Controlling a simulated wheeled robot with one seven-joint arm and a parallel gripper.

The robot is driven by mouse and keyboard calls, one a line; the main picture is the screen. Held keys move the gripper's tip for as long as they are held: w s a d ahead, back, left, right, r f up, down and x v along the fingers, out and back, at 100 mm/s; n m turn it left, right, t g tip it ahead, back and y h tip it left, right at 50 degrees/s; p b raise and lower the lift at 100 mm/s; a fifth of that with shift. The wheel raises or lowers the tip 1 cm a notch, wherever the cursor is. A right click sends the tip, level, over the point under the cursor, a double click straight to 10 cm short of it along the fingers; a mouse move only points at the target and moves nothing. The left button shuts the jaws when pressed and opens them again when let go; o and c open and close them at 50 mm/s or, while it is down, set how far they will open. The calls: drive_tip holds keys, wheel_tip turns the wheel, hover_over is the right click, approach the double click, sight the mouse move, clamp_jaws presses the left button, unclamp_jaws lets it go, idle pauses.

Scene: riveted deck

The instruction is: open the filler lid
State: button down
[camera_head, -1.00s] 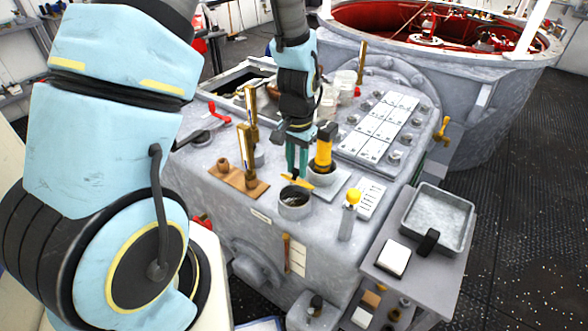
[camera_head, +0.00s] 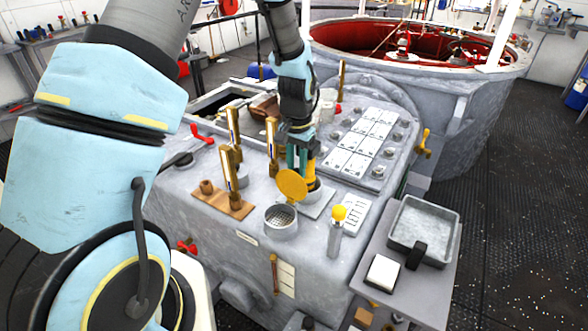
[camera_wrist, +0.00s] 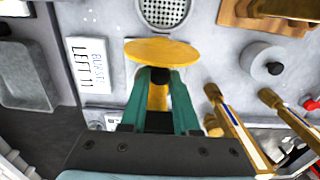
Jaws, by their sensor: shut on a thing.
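The filler lid (camera_head: 292,184) is a round yellow disc, raised and tilted with its face toward the head camera. It stands at the back of the filler neck (camera_head: 281,221), a short grey ring with a perforated strainer inside, now uncovered. In the wrist view the lid (camera_wrist: 160,52) is a yellow oval at my fingertips, and the strainer (camera_wrist: 165,10) shows beyond it. My gripper (camera_head: 300,162), with teal fingers, is shut on the lid from behind. The exact contact is hidden by the disc.
A yellow-knobbed handle (camera_head: 338,213) is to the right of the neck. Brass levers (camera_head: 229,165) on a wooden base stand to the left. A grey tray (camera_head: 423,226) lies at the right.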

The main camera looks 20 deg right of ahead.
drive_tip(key=shift+f, duration=0.2)
idle(0.3)
drive_tip(key=c, duration=0.7)
unclamp_jaws()
drive_tip(key=shift+o, duration=0.2)
drive_tip(key=shift+r, duration=0.1)
wheel_tip(320, 180, up, 11)
drive_tip(key=b, duration=0.2)
drive_tip(key=shift+c, duration=0.2)
